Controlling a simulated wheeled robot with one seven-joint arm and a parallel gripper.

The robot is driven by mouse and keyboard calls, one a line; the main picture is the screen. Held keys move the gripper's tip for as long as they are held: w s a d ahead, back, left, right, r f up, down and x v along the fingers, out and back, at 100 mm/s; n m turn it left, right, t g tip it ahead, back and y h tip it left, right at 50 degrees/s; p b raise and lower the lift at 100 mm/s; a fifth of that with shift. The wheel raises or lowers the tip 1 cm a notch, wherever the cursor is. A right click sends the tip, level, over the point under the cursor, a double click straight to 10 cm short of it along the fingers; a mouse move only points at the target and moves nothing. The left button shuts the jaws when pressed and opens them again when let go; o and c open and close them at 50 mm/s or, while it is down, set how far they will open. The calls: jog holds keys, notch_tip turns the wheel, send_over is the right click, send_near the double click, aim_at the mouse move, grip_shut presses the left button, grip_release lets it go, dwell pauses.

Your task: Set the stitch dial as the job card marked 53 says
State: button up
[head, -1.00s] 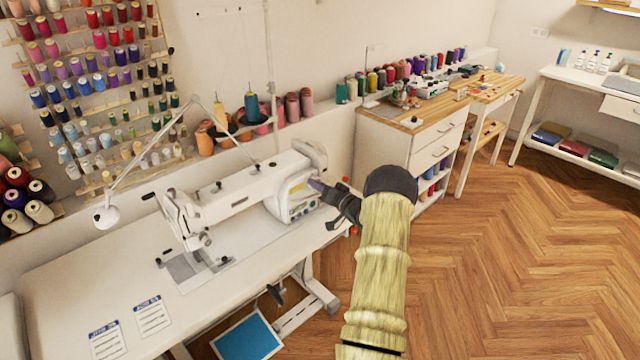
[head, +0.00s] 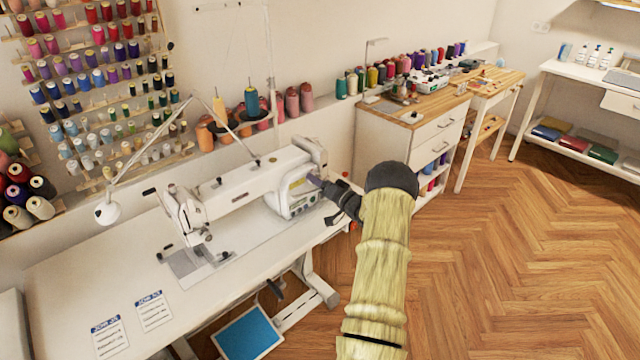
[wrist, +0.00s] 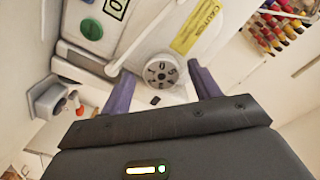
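The stitch dial (wrist: 161,71) is a round pale knob with dark marks on the end of the white sewing machine (head: 235,195). In the wrist view it shows between the two purple fingertips of my gripper (wrist: 159,76), which are apart. I cannot tell whether they touch the dial. In the head view my gripper (head: 317,184) is at the right end of the machine. Two job cards (head: 109,337) (head: 153,311) lie on the table at lower left; their numbers are too small to read surely. The dial's setting is not clear.
A yellow caution label (wrist: 197,27) and a green button (wrist: 91,29) are near the dial. The white sewing table (head: 75,290) supports the machine. A drawer cabinet (head: 430,155) stands behind my arm. The wood floor (head: 510,260) at right is clear.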

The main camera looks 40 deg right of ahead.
jog(key=shift+s+r, duration=0.1)
jog(key=s+d+b, duration=0.1)
jog(key=s, duration=1.6)
jog(key=shift+d, duration=0.15)
jog(key=w+a+r+n+g+h+p, duration=0.2)
jog(key=w+a+r+g+p, duration=0.1)
jog(key=w+a+r, duration=0.4)
jog(key=w+a+r+n+g+h+p, duration=0.1)
jog(key=a+r+n+g+p, duration=0.25)
jog(key=a, duration=0.85)
jog(key=s+a+r+n+g+p, duration=0.1)
jog(key=s+a+r+g+p, duration=0.1)
jog(key=s+a, duration=0.8)
jog(key=s+a+r+n+g+y+p, duration=0.1)
jog(key=s+a+r+g+p, duration=0.1)
jog(key=s+a+r+g, duration=0.2)
jog(key=s+a+g, duration=0.3)
jog(key=s+a, duration=0.3)
jog(key=a, duration=0.2)
jog(key=shift+r+n, duration=0.35)
